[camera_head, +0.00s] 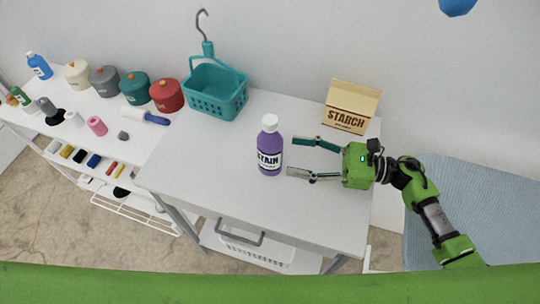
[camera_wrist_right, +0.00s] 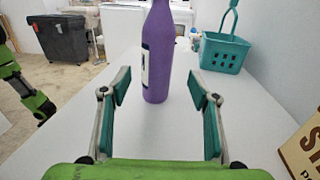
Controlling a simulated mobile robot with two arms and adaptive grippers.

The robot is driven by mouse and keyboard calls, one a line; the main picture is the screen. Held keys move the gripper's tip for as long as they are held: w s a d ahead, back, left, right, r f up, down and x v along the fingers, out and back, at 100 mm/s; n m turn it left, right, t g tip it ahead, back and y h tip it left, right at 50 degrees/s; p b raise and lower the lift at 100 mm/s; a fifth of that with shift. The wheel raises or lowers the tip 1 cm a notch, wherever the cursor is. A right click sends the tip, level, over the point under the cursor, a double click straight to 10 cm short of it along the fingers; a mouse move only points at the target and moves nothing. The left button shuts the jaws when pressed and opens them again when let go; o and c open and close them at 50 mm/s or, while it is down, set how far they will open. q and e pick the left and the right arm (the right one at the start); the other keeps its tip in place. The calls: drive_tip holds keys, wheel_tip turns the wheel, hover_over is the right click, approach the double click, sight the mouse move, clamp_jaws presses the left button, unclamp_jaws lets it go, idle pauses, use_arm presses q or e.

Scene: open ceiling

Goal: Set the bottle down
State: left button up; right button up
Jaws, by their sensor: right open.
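A purple bottle (camera_head: 269,146) with a white cap stands upright on the white table (camera_head: 210,165), its label partly reading "TAIN". It also shows in the right wrist view (camera_wrist_right: 158,60), upright on the table, its top cut off by the frame. My right gripper (camera_head: 291,157) is open and empty just to the right of the bottle. In the right wrist view its fingertips (camera_wrist_right: 158,90) are spread wide, and the bottle stands beyond them with a gap. My left gripper is not in view.
A teal basket (camera_head: 217,92) stands at the table's back left and a starch box (camera_head: 350,108) at its back right. Several lidded pots (camera_head: 135,87) and small items line the left side. The table's front is clear.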

sight(270, 154)
drive_tip(key=shift+f, duration=0.65)
drive_tip(key=a+p, duration=0.1)
drive_tip(key=a, duration=0.1)
drive_tip(key=a+p, duration=0.1)
drive_tip(key=a, duration=0.1)
drive_tip(key=a+p, duration=0.1)
drive_tip(key=a, duration=0.1)
drive_tip(key=shift+w+a+r, duration=0.35)
drive_tip(key=shift+w, duration=0.05)
drive_tip(key=shift+w+a+f, duration=0.1)
drive_tip(key=shift+a+f, duration=0.05)
drive_tip(key=shift+a, duration=0.25)
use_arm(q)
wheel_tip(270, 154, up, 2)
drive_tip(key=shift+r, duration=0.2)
use_arm(e)
drive_tip(key=c, duration=1.4)
